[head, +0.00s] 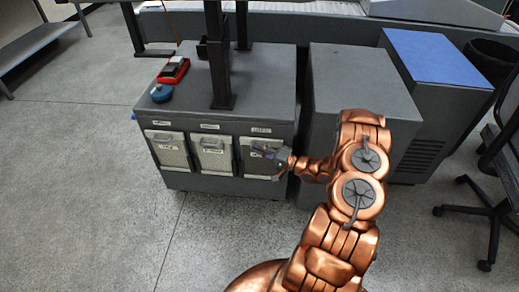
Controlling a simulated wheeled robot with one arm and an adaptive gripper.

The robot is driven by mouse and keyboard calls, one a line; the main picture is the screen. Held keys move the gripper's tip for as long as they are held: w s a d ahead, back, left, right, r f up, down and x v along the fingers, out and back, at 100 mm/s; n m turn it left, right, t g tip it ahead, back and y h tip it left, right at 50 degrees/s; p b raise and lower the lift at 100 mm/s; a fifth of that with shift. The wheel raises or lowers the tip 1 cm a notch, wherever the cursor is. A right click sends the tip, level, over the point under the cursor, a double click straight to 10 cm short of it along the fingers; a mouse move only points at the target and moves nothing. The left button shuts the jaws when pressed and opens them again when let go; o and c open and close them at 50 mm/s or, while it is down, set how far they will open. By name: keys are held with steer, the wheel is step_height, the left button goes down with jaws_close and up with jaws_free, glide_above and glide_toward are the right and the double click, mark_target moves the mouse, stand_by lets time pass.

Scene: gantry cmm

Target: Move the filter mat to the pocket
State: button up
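A dark grey cabinet (270,112) has three labelled openings in its front face. Pale panels with grey tops show at the left opening (168,152), the middle opening (213,157) and the right opening (256,166). I cannot read the labels or tell which panel is the filter mat, or which opening is the pocket. My gripper (268,150) is at the upper part of the right opening, reaching in from the right. It is small and partly covers that panel. I cannot tell whether its fingers touch or hold anything.
A red and black item (174,70) and a blue round item (161,93) lie on the cabinet top, beside a black upright post (218,60). A grey box (355,75) and a blue-topped unit (434,57) stand right. An office chair (495,190) is far right. Floor is clear at left.

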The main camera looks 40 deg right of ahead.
steer(key=o, duration=0.3)
steer(key=shift+s+d, duration=0.1)
steer(key=v, duration=1.1)
steer(key=shift+s+d+f, duration=0.1)
steer(key=shift+s+d, duration=0.05)
steer(key=shift+s, duration=0.25)
